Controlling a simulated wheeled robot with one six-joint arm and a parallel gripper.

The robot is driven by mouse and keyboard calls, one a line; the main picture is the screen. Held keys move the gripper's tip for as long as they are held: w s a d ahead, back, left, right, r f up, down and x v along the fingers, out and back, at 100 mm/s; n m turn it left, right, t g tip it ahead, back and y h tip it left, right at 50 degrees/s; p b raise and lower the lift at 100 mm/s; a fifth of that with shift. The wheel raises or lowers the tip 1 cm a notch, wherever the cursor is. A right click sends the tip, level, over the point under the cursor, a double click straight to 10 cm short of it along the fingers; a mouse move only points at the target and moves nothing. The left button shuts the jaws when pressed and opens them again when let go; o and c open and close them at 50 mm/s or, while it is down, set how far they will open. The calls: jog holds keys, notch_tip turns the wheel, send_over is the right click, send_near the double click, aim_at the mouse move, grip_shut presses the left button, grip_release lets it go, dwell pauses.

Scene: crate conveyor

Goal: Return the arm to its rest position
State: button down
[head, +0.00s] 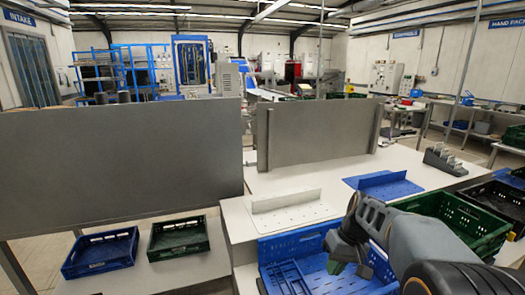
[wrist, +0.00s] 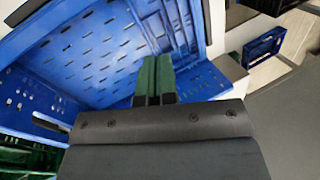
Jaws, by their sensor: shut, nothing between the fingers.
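My arm reaches in from the lower right in the head view. My gripper (head: 343,266) hangs low over a blue crate (head: 275,246) in the front centre. In the wrist view my gripper (wrist: 154,80) shows as two green fingers side by side, shut with nothing between them. They are over or near the blue crate (wrist: 75,55), whose slotted floor and walls fill the upper left. I cannot tell whether the fingertips touch the crate. My forearm hides part of the crate's right side.
Grey panels (head: 120,155) stand behind the white table. A small blue crate (head: 100,253) and a green crate (head: 178,237) sit at lower left. Larger green (head: 452,218) and black crates stand on the right. A white bracket (head: 283,205) and a blue bracket (head: 383,184) lie on the table.

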jog(key=s+a+r+m+t+h, duration=0.1)
jog(key=s+a+t+h, duration=0.1)
jog(key=s, duration=1.1)
jog(key=shift+a+t+h+p, duration=0.25)
jog(key=shift+t+h+p, duration=0.1)
jog(key=shift+t+h, duration=0.7)
